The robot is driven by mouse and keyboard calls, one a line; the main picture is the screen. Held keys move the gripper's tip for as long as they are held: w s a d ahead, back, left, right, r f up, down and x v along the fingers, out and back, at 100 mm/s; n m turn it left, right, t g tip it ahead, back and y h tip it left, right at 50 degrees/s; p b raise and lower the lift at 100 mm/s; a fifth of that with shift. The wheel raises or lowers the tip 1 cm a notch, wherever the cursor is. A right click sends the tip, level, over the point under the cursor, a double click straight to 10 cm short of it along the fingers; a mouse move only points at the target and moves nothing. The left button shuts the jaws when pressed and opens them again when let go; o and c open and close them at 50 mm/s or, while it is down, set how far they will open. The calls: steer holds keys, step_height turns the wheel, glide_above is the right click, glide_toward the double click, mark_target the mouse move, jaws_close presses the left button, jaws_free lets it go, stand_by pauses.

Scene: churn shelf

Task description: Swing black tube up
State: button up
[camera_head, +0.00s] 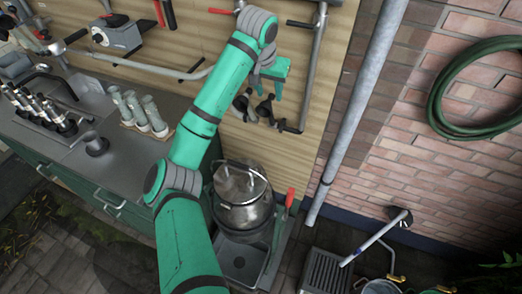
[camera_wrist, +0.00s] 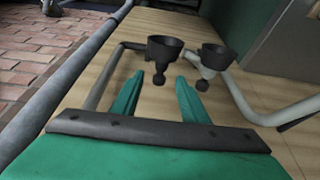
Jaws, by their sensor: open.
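A dark tube (camera_wrist: 105,75) with a bend runs along the wooden board at the left in the wrist view. It ends near a black cup (camera_wrist: 166,47) with a small black knob below it. In the head view a dark tube (camera_head: 314,65) runs down the board right of my gripper and bends left near the black fittings (camera_head: 265,109). My gripper (camera_wrist: 157,82) is open and empty. Its green fingers point toward the black cup; I cannot tell whether they touch anything. In the head view my gripper (camera_head: 278,85) is in front of the board, above the fittings.
A second black cup (camera_wrist: 216,57) with a pale pipe (camera_wrist: 243,102) is at the right in the wrist view. A metal churn (camera_head: 242,190) stands below my arm. A red-handled lever (camera_head: 289,200) is beside it. A thick grey pipe (camera_head: 356,105) slants down at the right.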

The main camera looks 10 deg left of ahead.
steer(key=shift+v, duration=1.8)
